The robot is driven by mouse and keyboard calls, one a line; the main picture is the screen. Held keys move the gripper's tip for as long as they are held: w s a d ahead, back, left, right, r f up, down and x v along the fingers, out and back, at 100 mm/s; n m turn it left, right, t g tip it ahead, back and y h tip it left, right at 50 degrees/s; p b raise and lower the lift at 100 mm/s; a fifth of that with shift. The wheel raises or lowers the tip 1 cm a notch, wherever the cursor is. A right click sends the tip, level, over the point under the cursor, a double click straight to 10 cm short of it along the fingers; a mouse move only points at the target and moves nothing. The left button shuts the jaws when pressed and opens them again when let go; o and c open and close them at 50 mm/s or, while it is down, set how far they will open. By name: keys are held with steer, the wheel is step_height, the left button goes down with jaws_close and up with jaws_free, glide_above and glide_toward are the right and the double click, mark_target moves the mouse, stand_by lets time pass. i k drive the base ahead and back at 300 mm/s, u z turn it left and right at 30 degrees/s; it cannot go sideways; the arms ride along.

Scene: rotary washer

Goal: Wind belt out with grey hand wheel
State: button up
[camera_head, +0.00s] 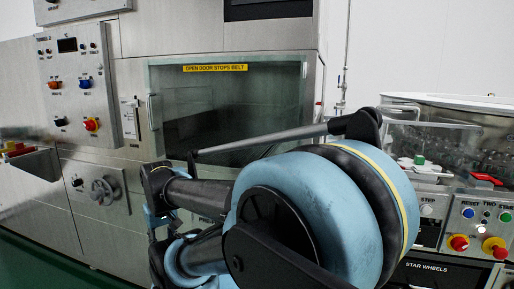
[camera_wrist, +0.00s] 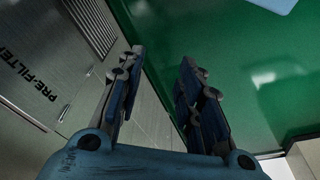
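The grey hand wheel (camera_head: 104,189) sits on a square plate low on the left of the washer's steel front in the head view. My arm reaches across the middle of that view, to the right of the wheel and apart from it. In the wrist view my gripper (camera_wrist: 158,85) has its two blue-grey fingers apart, with nothing between them. It points down along the steel front towards the green floor. The hand wheel does not show in the wrist view. In the head view my gripper's fingertips are hidden or unclear behind my arm.
A glass door (camera_head: 235,105) labelled "OPEN DOOR STOPS BELT" is above the wheel's right. A control panel (camera_head: 88,85) with knobs and buttons is above the wheel. A "PRE-FILTER" panel (camera_wrist: 35,75) is beside my gripper. Another machine (camera_head: 470,215) stands right. Green floor (camera_wrist: 235,70) lies open below.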

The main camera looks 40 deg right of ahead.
mark_target(102, 192)
steer(key=z, duration=0.45)
steer(key=k, duration=0.5)
steer(key=u, duration=1.75)
steer(key=i, duration=0.85)
steer(key=z, duration=1.35)
